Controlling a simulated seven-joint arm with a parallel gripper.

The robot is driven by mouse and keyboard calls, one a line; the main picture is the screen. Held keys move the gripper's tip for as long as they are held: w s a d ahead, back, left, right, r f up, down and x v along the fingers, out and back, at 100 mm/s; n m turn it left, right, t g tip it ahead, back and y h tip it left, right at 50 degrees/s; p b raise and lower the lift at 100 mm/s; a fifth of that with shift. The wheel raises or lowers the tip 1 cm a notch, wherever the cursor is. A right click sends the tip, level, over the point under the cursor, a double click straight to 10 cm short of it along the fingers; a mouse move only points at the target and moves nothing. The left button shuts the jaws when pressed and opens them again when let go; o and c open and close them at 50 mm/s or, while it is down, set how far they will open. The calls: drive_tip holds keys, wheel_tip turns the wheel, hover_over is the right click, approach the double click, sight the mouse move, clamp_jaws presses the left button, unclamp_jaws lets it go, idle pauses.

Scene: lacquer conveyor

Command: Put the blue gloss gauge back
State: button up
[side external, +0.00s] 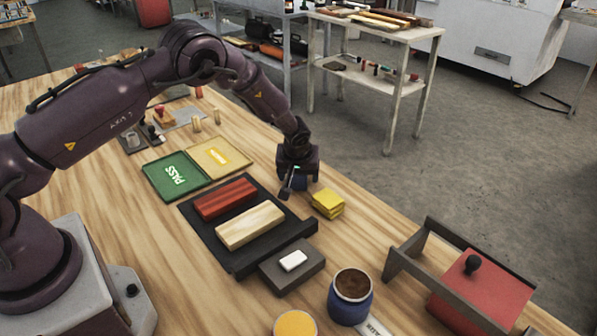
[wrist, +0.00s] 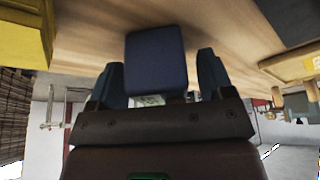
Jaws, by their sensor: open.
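The blue gloss gauge, a dark blue block (wrist: 155,60), stands on the wooden table in the wrist view, between my two fingers. A gap shows on its right side, and a thinner one on its left. In the side view my gripper (side external: 297,178) is low over the table, just right of the black tray's far end and left of the yellow blocks. A small blue part of the gauge (side external: 299,184) shows beneath my gripper; the rest is hidden. My gripper is open around the gauge in the wrist view (wrist: 161,62).
A black tray (side external: 238,263) holds a red and a pale wooden block. Stacked yellow blocks (side external: 328,203) sit close right of my gripper. Green PASS (side external: 177,175) and yellow (side external: 219,157) mats lie left. A blue jar (side external: 349,300) and red box (side external: 482,287) stand in front.

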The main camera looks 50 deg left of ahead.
drive_tip(key=v, duration=1.2)
drive_tip(key=shift+r, duration=0.3)
drive_tip(key=s+d+r+m+t+h, duration=0.1)
drive_tip(key=s+r+m, duration=0.1)
drive_tip(key=s+r, duration=0.55)
drive_tip(key=s+d+r+m+h, duration=0.1)
drive_tip(key=s+r, duration=0.3)
drive_tip(key=r, duration=0.6)
drive_tip(key=s+d+r+m, duration=0.1)
drive_tip(key=s+r+m, duration=0.1)
drive_tip(key=s, duration=0.7)
drive_tip(key=s+d+r+m+t+h, duration=0.1)
drive_tip(key=s+m, duration=0.3)
drive_tip(key=s, duration=0.6)
drive_tip(key=shift+s+d+r, duration=0.15)
drive_tip(key=shift+d+r, duration=0.05)
drive_tip(key=shift+r, duration=0.7)
